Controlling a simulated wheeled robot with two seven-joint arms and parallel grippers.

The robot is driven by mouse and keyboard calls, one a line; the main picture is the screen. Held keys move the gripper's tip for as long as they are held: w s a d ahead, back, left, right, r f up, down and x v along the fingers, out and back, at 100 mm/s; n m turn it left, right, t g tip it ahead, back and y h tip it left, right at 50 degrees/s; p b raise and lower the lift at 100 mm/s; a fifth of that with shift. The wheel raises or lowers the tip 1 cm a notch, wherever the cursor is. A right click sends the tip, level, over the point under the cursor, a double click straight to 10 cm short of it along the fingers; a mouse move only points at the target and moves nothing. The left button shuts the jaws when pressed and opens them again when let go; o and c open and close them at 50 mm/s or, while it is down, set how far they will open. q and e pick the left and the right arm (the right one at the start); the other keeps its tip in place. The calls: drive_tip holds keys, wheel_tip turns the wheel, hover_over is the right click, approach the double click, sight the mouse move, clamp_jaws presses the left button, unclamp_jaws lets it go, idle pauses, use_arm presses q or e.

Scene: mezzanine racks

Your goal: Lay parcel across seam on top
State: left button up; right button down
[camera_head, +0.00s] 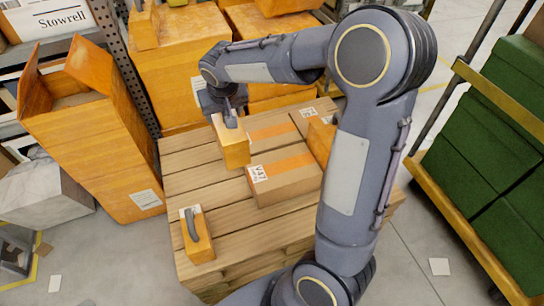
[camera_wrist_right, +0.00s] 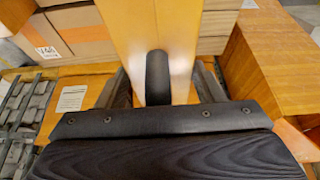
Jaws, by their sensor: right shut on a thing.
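My right gripper (camera_head: 229,113) points down and is shut on the dark handle (camera_wrist_right: 157,78) of an orange parcel (camera_head: 235,153). In the wrist view the parcel (camera_wrist_right: 150,30) stretches away beyond the fingers. In the head view it appears at the left edge of the cartons on the pallet; I cannot tell whether it touches anything. A carton with orange tape and a V47 label (camera_head: 287,178) lies on the pallet, with another taped carton (camera_head: 270,132) behind it. The seam between them is partly hidden by the parcel and arm. My left gripper is not in view.
A second orange parcel with a grey handle (camera_head: 198,248) stands at the wooden pallet's (camera_head: 245,235) front left. An orange box (camera_head: 321,140) stands behind my forearm. Large orange boxes (camera_head: 100,140) stand left, and a cart with green crates (camera_head: 490,150) right.

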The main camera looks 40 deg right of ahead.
drive_tip(key=s+d+f+b, duration=0.2)
drive_tip(key=d+f+b, duration=0.1)
drive_tip(key=d+f, duration=0.9)
drive_tip(key=shift+s+d+f+b, duration=0.2)
drive_tip(key=shift+d+b, duration=0.15)
drive_tip(key=shift+d, duration=0.9)
drive_tip(key=shift+f+b, duration=0.35)
drive_tip(key=shift+f, duration=0.05)
drive_tip(key=shift+c, duration=1.9)
unclamp_jaws()
